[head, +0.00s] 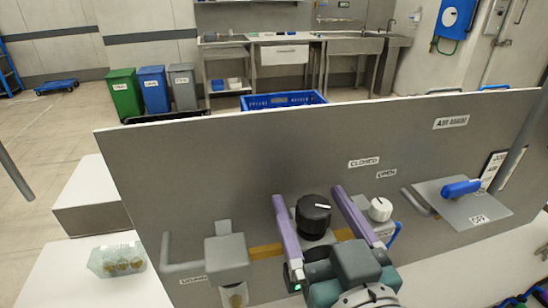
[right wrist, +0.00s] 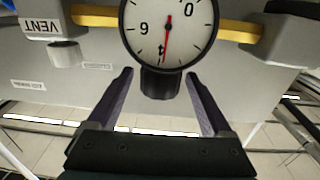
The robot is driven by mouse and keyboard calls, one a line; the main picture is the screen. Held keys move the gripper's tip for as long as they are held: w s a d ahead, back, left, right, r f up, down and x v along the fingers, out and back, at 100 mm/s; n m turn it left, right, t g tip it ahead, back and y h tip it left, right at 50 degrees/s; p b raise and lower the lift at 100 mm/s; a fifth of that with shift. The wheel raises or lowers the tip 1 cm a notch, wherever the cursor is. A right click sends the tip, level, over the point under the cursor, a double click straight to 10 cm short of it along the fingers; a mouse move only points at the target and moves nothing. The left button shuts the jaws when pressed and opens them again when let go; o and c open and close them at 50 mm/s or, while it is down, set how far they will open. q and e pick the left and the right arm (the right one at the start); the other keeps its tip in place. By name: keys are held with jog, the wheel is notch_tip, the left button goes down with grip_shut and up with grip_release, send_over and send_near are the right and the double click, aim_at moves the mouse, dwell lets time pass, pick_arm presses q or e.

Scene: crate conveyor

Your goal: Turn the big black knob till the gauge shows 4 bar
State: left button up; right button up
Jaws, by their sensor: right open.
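The big black knob (head: 315,212) sits on the grey panel, with a white mark on its face. My right gripper (head: 308,194) is open, its purple fingers on either side of the knob. In the right wrist view the black knob (right wrist: 160,84) lies between the fingers (right wrist: 159,75), with a gap on both sides. The gauge (right wrist: 190,28) shows upside down in that view, partly cut off at the top. Its red needle points beside a mark that looks like an inverted 4; I cannot read the exact value. I do not see the gauge face in the head view. My left gripper is out of view.
A small white knob (head: 380,209) stands close right of my right finger. A blue-handled lever (head: 461,188) is farther right, and a grey block (head: 226,254) is at left. A yellow pipe (right wrist: 95,16) runs behind the gauge.

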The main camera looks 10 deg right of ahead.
jog(key=s+b, duration=0.1)
jog(key=s, duration=0.9)
dwell(0.4)
jog(key=s+d+f+n+g, duration=0.2)
jog(key=s+d+f+g, duration=0.2)
jog(key=s+d+g, duration=0.55)
notch_tip(320, 180, up, 27)
jog(key=s+a+g+p, duration=0.1)
jog(key=g+p, duration=0.4)
jog(key=p, duration=2.1)
jog(key=shift+a, duration=0.7)
